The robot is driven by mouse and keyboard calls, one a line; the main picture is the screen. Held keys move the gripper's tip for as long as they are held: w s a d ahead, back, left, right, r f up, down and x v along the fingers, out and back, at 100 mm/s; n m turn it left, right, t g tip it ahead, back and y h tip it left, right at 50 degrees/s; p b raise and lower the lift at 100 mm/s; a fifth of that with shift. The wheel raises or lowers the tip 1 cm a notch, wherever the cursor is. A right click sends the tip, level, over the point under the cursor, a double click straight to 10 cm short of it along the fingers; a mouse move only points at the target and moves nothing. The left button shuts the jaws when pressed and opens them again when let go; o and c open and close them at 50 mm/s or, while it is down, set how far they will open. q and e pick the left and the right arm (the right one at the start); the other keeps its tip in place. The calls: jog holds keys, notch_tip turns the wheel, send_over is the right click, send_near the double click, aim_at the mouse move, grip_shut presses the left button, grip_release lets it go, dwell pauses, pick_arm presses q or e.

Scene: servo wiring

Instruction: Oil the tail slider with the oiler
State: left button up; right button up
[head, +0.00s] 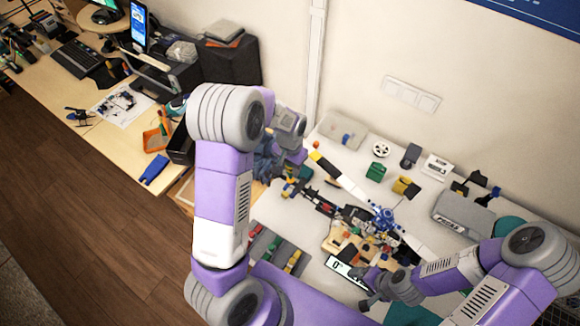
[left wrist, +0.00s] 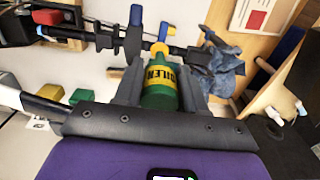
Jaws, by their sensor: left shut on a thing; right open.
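The oiler (left wrist: 160,88) is a green bottle with a yellow label and a yellow tip. My left gripper (left wrist: 158,75) is shut around it in the left wrist view. In the head view this gripper (head: 283,165) is near the helicopter's tail end, and the bottle is hard to make out. The model helicopter (head: 375,225) lies on the white table, its black tail boom (head: 325,205) reaching to the upper left. In the left wrist view, dark tail parts (left wrist: 110,38) lie just beyond the oiler's tip. I cannot single out the tail slider or tell contact. My right gripper (head: 367,290) is open and empty near the table's front.
A blue cloth (left wrist: 222,68) lies right of the oiler. Screwdrivers on a grey tray (head: 275,252), a digital gauge (head: 347,272), a green block (head: 375,171), a yellow block (head: 405,187) and a grey case (head: 463,212) surround the helicopter. A wooden desk (head: 120,150) stands at left.

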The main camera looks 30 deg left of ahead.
pick_arm(q)
jog(key=shift+r+p, duration=2.65)
jog(key=shift+r, duration=1.15)
